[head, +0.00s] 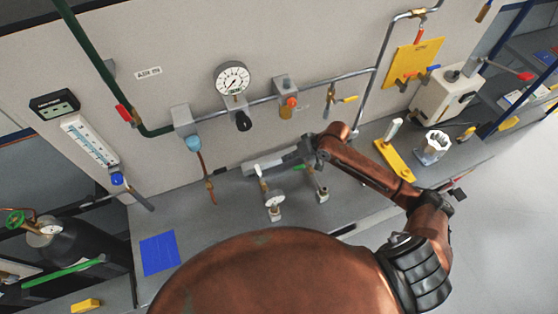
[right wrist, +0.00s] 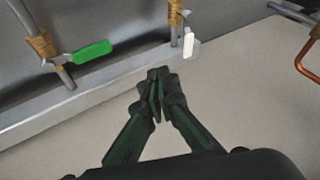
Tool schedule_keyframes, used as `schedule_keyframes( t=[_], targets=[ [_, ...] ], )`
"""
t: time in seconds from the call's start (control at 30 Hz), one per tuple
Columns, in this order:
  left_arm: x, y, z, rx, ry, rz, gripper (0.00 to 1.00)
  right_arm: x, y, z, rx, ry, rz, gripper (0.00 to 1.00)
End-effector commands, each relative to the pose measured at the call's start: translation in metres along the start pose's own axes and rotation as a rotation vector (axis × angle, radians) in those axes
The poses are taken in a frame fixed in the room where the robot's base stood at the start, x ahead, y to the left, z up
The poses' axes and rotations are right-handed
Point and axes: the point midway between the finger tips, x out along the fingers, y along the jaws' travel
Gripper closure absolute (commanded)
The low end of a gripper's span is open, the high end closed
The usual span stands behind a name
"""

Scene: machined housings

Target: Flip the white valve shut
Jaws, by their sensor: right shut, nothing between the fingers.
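The white valve handle (right wrist: 188,46) is on a brass-coloured valve body on a thin pipe, near the top of the right wrist view. It lies beside the pipe, roughly along it. In the head view the white handle (head: 257,170) is small, at the left part of the grey manifold bar. My right gripper (right wrist: 157,76) is shut and empty, a little short of the white handle and apart from it. In the head view my right gripper (head: 290,156) is small and dark in front of the bar. My left gripper is not in view.
A green valve handle (right wrist: 92,53) sits across a neighbouring pipe. A copper pipe (right wrist: 306,58) bends at the right edge of the right wrist view. A small gauge (head: 274,202) stands below the manifold; a larger gauge (head: 232,79) is on the wall. A yellow stand (head: 395,160) is to the right.

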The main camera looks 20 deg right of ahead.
Motion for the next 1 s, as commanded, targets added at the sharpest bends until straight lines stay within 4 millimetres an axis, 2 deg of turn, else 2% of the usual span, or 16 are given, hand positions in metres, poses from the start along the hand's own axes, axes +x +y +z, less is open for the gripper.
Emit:
schedule_keyframes(
  t=[0.23, 0.43, 0.53, 0.7, 1.0],
  targets=[
    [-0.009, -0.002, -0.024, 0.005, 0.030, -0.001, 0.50, 0.047, -0.001, 0.001, 0.005, -0.002, -0.001, 1.00],
    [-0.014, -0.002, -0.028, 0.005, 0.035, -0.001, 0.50, 0.087, -0.001, 0.001, 0.005, -0.002, 0.000, 1.00],
    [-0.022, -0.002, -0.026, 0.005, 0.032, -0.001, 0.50, 0.093, -0.017, 0.001, 0.001, -0.001, -0.002, 1.00],
    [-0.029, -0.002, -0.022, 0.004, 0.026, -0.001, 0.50, 0.101, -0.030, 0.001, 0.002, 0.000, 0.001, 1.00],
    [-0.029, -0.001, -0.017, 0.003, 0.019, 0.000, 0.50, 0.105, -0.034, 0.002, 0.002, -0.001, 0.002, 1.00]
  ],
)
